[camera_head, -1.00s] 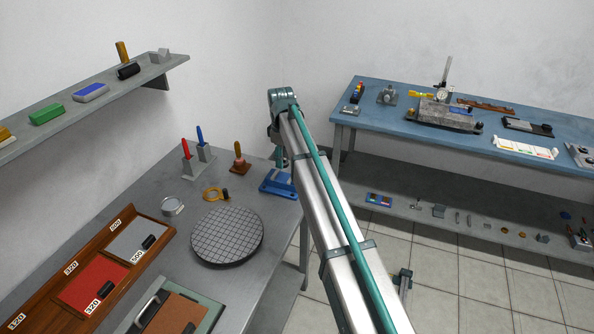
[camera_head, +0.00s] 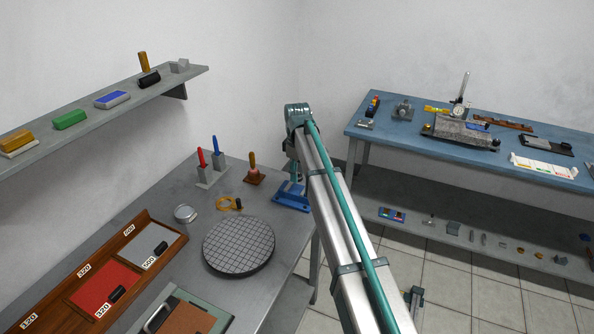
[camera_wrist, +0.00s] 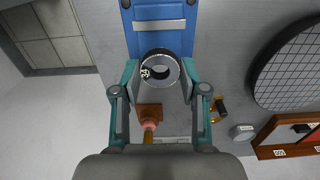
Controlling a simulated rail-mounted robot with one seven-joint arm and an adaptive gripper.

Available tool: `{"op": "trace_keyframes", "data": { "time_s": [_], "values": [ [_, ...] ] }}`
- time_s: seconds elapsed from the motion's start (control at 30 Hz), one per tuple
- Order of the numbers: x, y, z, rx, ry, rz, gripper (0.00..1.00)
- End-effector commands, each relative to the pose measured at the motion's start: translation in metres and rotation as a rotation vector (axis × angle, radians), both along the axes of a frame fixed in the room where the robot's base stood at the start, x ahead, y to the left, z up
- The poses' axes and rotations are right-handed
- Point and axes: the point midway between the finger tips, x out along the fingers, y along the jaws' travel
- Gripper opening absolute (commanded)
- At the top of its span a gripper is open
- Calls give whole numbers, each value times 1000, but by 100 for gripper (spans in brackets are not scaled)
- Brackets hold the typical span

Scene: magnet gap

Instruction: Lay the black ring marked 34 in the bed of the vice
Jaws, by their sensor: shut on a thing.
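The black ring marked 34 (camera_wrist: 153,83) is between the two teal-sided fingers of my gripper (camera_wrist: 160,75) in the wrist view. The white 34 shows on its left side. The blue vice (camera_wrist: 157,40) lies behind and above the ring in that picture, with a pale metal bar across it. The ring overlaps the vice's near end in the picture; I cannot tell the height between them. In the head view the vice (camera_head: 291,196) stands at the bench's right end, partly behind my arm. The ring and fingertips cannot be made out there.
A wooden-handled tool (camera_head: 253,170) and a holder with red and blue handles (camera_head: 211,172) stand left of the vice. A round gridded plate (camera_head: 239,247) and an amber ring (camera_head: 227,204) lie nearer. A blue-topped table (camera_head: 400,138) is at right.

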Motion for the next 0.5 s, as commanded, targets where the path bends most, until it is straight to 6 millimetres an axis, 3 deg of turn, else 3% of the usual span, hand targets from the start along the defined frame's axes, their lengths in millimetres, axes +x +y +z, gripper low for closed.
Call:
{"op": "trace_keyframes", "data": {
  "time_s": [0.5],
  "values": [
    [0,0,-37,0,0,0,12]
  ]
}}
